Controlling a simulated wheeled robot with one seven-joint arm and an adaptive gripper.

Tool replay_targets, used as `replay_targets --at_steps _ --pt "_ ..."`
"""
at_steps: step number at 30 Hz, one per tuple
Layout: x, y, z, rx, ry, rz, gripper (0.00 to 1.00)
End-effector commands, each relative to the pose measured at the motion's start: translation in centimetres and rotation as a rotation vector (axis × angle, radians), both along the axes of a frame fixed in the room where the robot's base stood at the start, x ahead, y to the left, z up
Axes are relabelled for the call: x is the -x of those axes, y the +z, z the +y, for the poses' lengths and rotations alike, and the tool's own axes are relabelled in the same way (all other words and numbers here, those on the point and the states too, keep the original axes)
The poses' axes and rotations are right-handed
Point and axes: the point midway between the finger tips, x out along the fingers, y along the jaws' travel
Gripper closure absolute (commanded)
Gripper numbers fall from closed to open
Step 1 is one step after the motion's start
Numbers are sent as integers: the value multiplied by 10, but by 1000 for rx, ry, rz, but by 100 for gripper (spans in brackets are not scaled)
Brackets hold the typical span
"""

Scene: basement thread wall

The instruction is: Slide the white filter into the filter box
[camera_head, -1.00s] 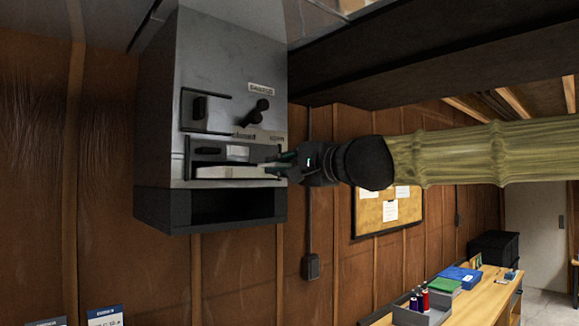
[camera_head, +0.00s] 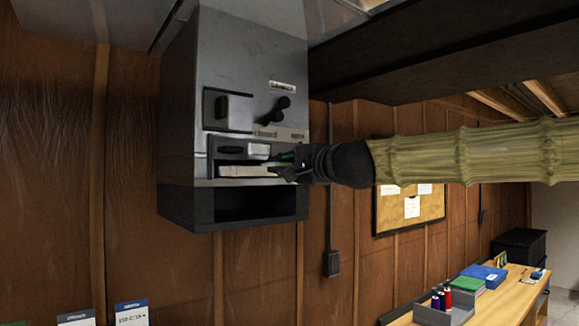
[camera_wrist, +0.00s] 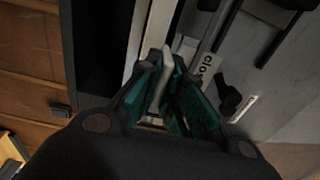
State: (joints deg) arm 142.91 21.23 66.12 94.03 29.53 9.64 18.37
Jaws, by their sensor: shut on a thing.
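The filter box (camera_head: 250,60) is a grey metal box high on the wood wall, with a recessed slot in its lower front. The white filter (camera_head: 245,171) lies as a flat white strip along that slot. My gripper (camera_head: 282,163) is at the slot's right end, reaching in from the right. In the wrist view my gripper (camera_wrist: 166,90) has its teal-padded fingers around a narrow pale piece at the end of the white filter (camera_wrist: 158,30). The fingers hide part of that end. How deep the filter sits cannot be told.
A lever (camera_head: 276,110) and a small black latch stick out of the box front above the slot. A dark open shelf (camera_head: 250,204) is below it. A dark beam (camera_head: 420,60) runs overhead. A workbench (camera_head: 520,285) with spools and boxes stands lower right.

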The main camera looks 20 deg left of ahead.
Motion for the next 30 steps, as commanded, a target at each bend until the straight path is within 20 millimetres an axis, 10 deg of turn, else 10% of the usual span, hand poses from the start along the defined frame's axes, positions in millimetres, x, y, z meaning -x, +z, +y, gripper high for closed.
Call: replay_targets --at_steps 30 --pt "-27 0 35 1 0 -1 100"
